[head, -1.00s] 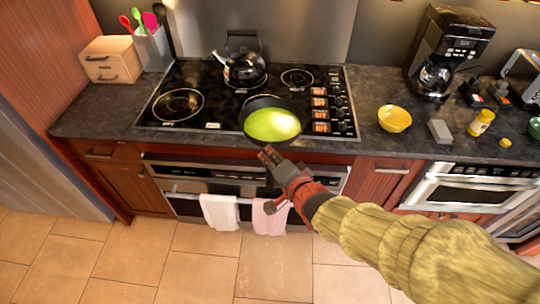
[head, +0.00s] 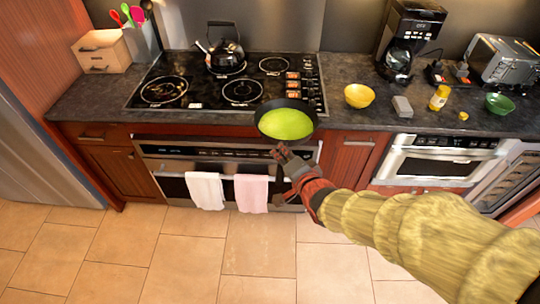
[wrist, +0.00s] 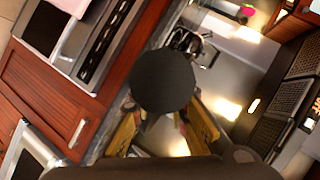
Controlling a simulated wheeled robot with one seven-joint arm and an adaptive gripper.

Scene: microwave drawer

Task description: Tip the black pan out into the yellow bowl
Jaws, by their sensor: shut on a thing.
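The black pan (head: 286,119) has a dark rim and a bright green inside; I cannot tell whether the green is food or lining. It is held roughly level by the front right corner of the cooktop. My gripper (head: 280,152) is shut on its handle from the front. In the wrist view a dark round disc, the pan (wrist: 162,80), shows beyond the gripper fingers (wrist: 160,128) and hides what is behind it. The yellow bowl (head: 359,96) stands upright on the counter to the right of the pan, apart from it.
The black cooktop (head: 205,97) holds a kettle (head: 226,58) at the back. Right of the bowl are a grey block (head: 402,106), a yellow bottle (head: 440,97) and a green bowl (head: 499,103). A coffee maker (head: 405,45) stands behind. Counter (head: 335,118) left of the bowl is bare.

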